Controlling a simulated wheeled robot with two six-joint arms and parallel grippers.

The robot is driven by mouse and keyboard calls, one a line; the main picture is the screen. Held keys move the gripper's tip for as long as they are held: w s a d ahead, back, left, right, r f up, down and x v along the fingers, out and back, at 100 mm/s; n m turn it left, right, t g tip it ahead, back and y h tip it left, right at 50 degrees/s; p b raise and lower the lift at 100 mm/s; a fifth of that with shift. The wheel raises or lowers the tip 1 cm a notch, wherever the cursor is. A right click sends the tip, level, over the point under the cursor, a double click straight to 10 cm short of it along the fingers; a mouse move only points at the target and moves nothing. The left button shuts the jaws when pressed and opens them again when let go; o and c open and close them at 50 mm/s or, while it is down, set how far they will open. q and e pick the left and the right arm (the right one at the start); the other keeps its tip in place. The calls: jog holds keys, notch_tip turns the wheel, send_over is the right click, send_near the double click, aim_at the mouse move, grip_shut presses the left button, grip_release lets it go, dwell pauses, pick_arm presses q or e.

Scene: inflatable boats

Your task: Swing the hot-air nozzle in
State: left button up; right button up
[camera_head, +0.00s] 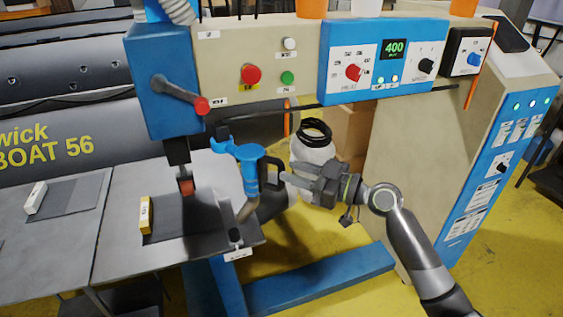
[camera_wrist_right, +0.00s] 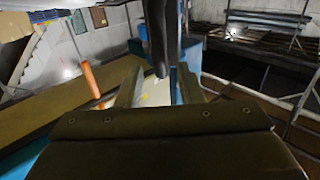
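The hot-air nozzle (camera_head: 246,160) is a blue unit with a bent metal tube, hanging at the front of the welding machine by the worktable's right corner. In the right wrist view, the two fingers (camera_wrist_right: 159,88) stand apart, with a dark bar (camera_wrist_right: 160,40), apparently the handle, in line with the gap. Contact cannot be told. My left gripper is not in view.
A control panel with a red button (camera_head: 251,74) and a 400 display (camera_head: 394,49) spans above. A lever (camera_head: 180,92) is on the blue head. A blue floor beam (camera_head: 320,278) runs below. A cabinet (camera_head: 420,150) stands right.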

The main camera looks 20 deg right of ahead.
aim_at(281, 165)
jog(key=shift+p+x, duration=0.45)
jog(key=shift+x, duration=1.5)
grip_shut()
